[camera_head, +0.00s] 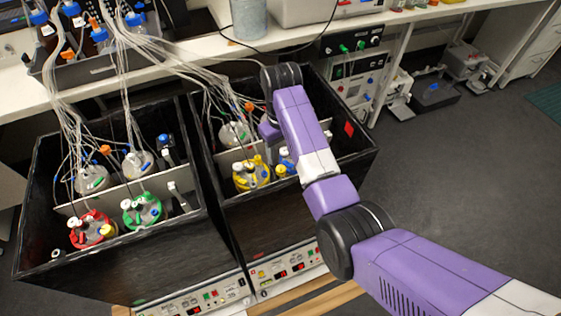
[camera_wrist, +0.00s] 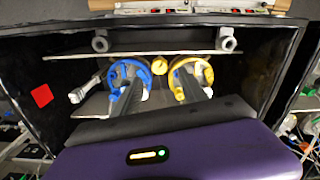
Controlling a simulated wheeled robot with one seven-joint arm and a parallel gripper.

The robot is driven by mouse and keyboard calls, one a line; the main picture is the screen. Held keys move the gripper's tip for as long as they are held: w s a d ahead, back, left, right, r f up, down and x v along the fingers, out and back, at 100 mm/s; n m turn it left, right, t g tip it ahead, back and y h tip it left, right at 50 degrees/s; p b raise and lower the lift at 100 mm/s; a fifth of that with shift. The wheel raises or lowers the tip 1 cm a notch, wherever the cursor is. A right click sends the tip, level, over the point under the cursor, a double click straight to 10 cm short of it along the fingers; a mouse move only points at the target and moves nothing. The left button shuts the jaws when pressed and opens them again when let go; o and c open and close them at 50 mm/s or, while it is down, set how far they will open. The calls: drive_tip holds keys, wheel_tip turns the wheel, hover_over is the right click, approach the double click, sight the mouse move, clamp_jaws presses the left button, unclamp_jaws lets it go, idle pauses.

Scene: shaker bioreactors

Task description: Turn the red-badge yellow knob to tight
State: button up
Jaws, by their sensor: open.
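A dark box with a red square badge (camera_wrist: 42,95) on its inner wall holds a blue-ringed vessel (camera_wrist: 118,72) and a yellow-ringed vessel (camera_wrist: 198,68). A small round yellow knob (camera_wrist: 158,66) sits between the two vessels in the wrist view. It also shows in the head view (camera_head: 280,171). My gripper (camera_wrist: 160,82) is open, with its two dark fingers pointing into the box. In the wrist view the knob appears in the gap between the fingertips. I cannot tell whether they touch it. The gripper is largely hidden by my arm in the head view.
The left box (camera_head: 140,257) holds red-ringed (camera_head: 88,232) and green-ringed (camera_head: 140,212) vessels. Bundles of thin tubes run from bottles on the bench into both boxes. A grey divider crosses each box.

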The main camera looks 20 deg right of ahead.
sight(281, 169)
wheel_tip(281, 169, down, 8)
drive_tip(key=shift+r, duration=0.2)
drive_tip(key=shift+c, duration=0.4)
clamp_jaws()
